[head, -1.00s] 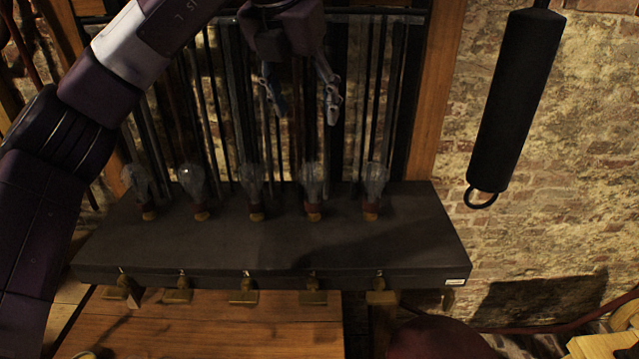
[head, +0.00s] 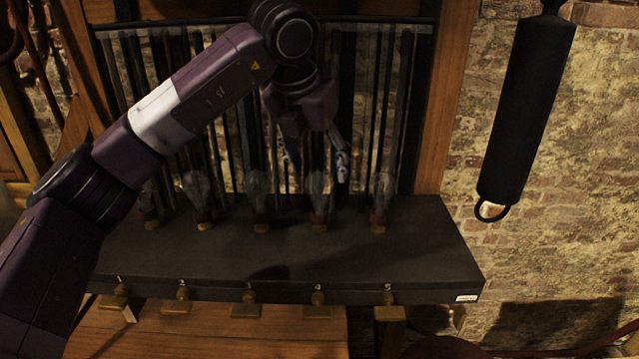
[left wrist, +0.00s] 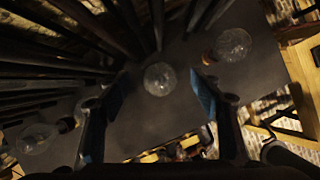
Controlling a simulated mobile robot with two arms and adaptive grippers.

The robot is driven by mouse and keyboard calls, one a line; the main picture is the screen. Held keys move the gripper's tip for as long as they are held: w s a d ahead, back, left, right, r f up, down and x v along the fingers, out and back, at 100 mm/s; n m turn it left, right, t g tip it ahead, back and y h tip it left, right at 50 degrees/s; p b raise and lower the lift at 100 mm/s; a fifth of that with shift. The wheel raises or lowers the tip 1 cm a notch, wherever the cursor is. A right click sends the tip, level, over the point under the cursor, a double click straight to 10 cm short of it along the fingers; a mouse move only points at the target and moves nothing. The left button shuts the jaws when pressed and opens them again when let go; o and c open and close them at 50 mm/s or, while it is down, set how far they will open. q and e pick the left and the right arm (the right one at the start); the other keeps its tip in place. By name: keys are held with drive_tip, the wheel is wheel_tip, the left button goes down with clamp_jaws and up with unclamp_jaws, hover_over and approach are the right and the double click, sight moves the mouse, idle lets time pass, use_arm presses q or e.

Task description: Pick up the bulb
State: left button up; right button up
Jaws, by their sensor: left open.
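Several clear glass bulbs with reddish-brown bases stand upright in a row on a dark box (head: 400,262). My left gripper (head: 317,165) is open and empty, pointing down over the bulb second from the right (head: 318,204) in the head view. The fingertips are around the height of that bulb's upper glass, and it is not gripped. In the left wrist view one bulb (left wrist: 160,78) shows between the two open fingers (left wrist: 160,96), seen from above. Neighbouring bulbs show at the upper right (left wrist: 232,46) and lower left (left wrist: 38,138). My right gripper is not in view.
Upright dark rods and glass tubes (head: 385,110) stand close behind the bulbs. Brass tabs (head: 318,305) line the box's front edge. A black cylinder with a ring (head: 525,110) hangs at the right before a brick wall. The box's front top is clear.

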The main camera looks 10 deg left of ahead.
use_arm(q)
drive_tip(key=shift+x, duration=1.1)
drive_tip(key=c, duration=1)
drive_tip(key=shift+r, duration=0.2)
